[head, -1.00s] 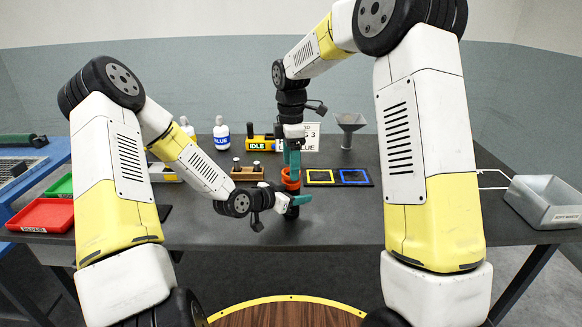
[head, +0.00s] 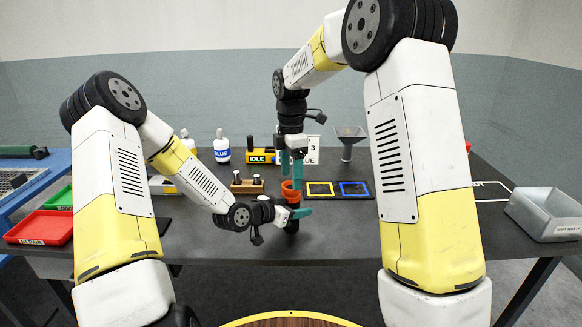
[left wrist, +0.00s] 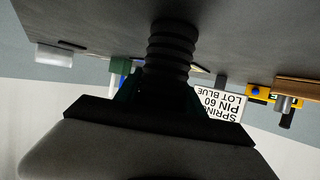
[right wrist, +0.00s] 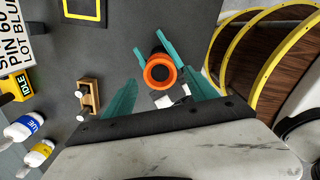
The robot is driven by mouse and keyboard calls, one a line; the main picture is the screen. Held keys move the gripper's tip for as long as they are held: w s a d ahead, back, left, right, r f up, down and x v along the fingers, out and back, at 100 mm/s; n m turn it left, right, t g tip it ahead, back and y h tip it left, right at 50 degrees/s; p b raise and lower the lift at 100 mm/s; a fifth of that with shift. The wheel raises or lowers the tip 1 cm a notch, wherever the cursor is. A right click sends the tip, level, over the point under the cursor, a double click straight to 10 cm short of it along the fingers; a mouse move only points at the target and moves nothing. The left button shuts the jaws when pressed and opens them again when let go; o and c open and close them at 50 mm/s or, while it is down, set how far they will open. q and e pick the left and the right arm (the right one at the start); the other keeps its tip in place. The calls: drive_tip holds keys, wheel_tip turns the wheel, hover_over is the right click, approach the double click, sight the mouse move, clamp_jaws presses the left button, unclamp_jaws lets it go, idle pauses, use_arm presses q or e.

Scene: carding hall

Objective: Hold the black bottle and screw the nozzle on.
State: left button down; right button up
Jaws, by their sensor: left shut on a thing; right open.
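The black bottle (head: 292,226) stands upright near the table's front edge; its ribbed dark body fills the middle of the left wrist view (left wrist: 172,45). My left gripper (head: 296,213) is shut on it from the side. The orange nozzle (head: 290,192) sits at the bottle's top; it shows as an orange ring with a dark centre in the right wrist view (right wrist: 160,72). I cannot tell how tightly it is seated. My right gripper (head: 291,166) is open just above the nozzle, pointing down, with its fingers on either side in the right wrist view.
A wooden block with pegs (head: 247,188) stands left of the bottle. Yellow and blue framed squares (head: 338,195) lie to the right. A grey bin (head: 545,212) is far right, a red tray (head: 42,228) left.

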sight(291, 185)
drive_tip(key=shift+f, duration=2.8)
drive_tip(key=shift+c, duration=0.3)
clamp_jaws()
drive_tip(key=m, duration=0.3)
drive_tip(key=shift+o, duration=0.8)
unclamp_jaws()
drive_tip(key=shift+r, duration=0.15)
